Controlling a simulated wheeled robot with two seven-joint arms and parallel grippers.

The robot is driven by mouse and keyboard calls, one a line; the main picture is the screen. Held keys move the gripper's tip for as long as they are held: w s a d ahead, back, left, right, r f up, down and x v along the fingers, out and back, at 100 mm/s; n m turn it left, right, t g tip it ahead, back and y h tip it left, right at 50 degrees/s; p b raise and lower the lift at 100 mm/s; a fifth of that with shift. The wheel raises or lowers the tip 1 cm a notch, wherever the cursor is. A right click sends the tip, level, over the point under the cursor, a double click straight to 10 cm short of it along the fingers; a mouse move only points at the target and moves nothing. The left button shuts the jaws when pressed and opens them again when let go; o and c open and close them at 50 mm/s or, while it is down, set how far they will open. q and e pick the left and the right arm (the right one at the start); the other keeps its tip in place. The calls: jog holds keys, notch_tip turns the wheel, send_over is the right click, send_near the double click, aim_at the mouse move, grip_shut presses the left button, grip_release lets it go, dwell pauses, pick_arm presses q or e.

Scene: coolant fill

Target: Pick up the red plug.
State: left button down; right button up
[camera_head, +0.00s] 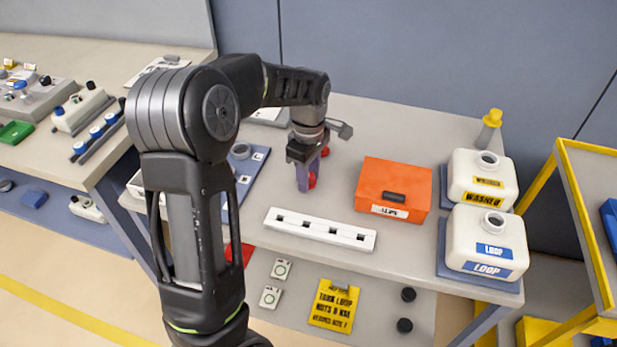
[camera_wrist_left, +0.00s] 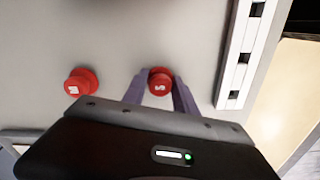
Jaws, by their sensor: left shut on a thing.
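My left gripper (camera_head: 306,178) reaches down over the grey table, with its purple fingers shut on a red plug (camera_head: 312,180). In the left wrist view the same round red plug (camera_wrist_left: 160,80) sits between the fingertips (camera_wrist_left: 159,88), with a white mark on its top. A second red plug (camera_wrist_left: 81,82) with a white mark stands apart, to the left in the wrist view. In the head view, this other plug (camera_head: 325,152) shows just behind the gripper. I cannot tell whether the held plug touches the table. My right gripper is not in view.
A white strip with square holes (camera_head: 320,229) lies in front of the gripper. An orange box (camera_head: 393,184) stands to the right, then white jugs labelled WASHED (camera_head: 482,180) and LOOP (camera_head: 486,242). A blue board (camera_head: 232,208) is at the left, partly behind my arm.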

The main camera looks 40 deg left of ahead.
pick_arm(q)
notch_tip(320, 180, up, 10)
jog(key=shift+f, duration=0.1)
dwell(0.4)
dwell(0.5)
